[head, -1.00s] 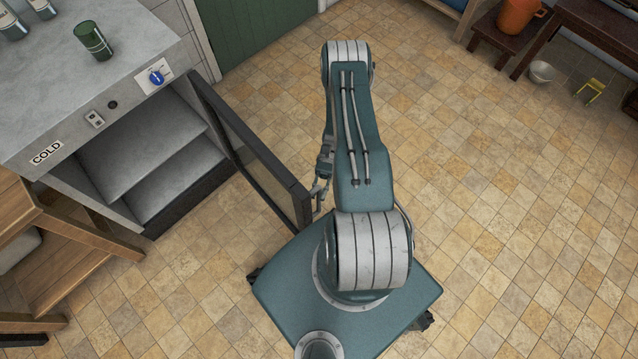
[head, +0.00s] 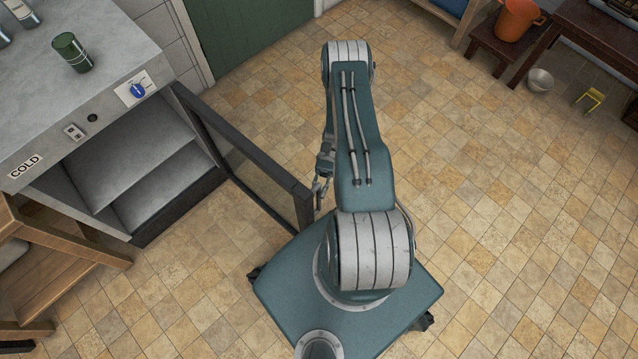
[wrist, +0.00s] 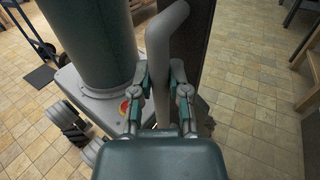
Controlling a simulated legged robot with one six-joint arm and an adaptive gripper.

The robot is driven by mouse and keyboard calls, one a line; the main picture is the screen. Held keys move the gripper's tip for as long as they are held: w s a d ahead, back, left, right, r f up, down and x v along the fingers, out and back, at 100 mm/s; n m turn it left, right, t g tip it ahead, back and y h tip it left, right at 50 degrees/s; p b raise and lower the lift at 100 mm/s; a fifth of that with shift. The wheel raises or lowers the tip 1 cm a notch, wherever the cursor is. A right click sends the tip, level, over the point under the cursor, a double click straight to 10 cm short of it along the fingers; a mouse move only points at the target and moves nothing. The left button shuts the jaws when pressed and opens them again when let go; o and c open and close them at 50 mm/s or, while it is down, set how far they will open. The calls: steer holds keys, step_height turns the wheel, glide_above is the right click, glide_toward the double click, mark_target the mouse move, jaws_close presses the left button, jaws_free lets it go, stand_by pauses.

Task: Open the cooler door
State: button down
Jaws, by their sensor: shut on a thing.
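The cooler (head: 100,105) is a grey cabinet with a "COLD" label at the left of the head view. Its dark-framed glass door (head: 251,163) stands wide open, swung out from the right side of the cabinet. The shelves inside are exposed and look empty. My gripper (head: 320,190) is at the free edge of the door, partly hidden by my arm. In the wrist view my gripper (wrist: 161,112) has its fingers on both sides of the grey bar handle (wrist: 162,60) and is shut on it. The dark door edge (wrist: 192,50) is just behind the handle.
A green cup (head: 72,53) stands on the cooler's top. A wooden table (head: 60,265) is at the left, close to the cooler. My base is right beside the door's free end. The tiled floor (head: 490,210) to the right is clear.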

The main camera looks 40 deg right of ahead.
steer(key=c, duration=0.6)
jaws_free()
steer(key=shift+w+d, duration=0.1)
steer(key=v, duration=1.2)
